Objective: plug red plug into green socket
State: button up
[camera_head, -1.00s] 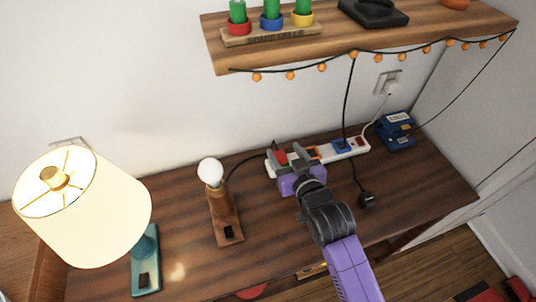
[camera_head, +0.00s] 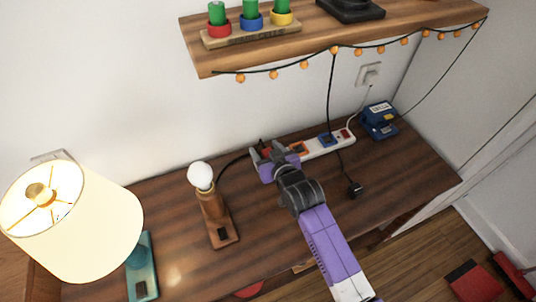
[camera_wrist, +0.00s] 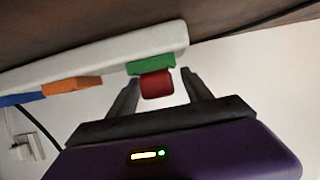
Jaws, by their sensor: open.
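The red plug (camera_wrist: 157,86) shows between the open fingers of my gripper (camera_wrist: 161,72) in the wrist view, with a gap on each side. It sits right against the green socket (camera_wrist: 150,65) on the edge of the white power strip (camera_wrist: 95,58); its prongs are hidden, so how deep it sits cannot be told. In the head view my gripper (camera_head: 266,149) is at the left end of the power strip (camera_head: 315,152) and mostly covers the plug and the green socket. A black cord runs from there toward the bulb lamp (camera_head: 212,205).
The strip also has an orange socket (camera_head: 299,148) and a blue socket (camera_head: 326,139). A loose black plug (camera_head: 354,188) lies on the wooden top. A blue box (camera_head: 379,121) stands at the right and a shaded lamp (camera_head: 90,225) at the left. A shelf (camera_head: 330,35) overhangs behind.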

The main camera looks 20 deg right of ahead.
jog(key=shift+w+f, duration=0.2)
jog(key=shift+w, duration=0.25)
grip_shut()
jog(key=shift+r, duration=0.15)
notch_tip(320, 180, up, 20)
jog(key=p, duration=0.2)
jog(key=f+p, duration=0.2)
jog(key=f, duration=0.2)
jog(key=f+p, duration=0.3)
jog(key=f, duration=0.1)
jog(key=f+p, duration=0.3)
jog(key=f, duration=0.2)
jog(key=shift+s+f, duration=0.1)
jog(key=shift+s, duration=0.3)
jog(key=shift+w+r, duration=0.3)
jog(key=shift+r, duration=0.1)
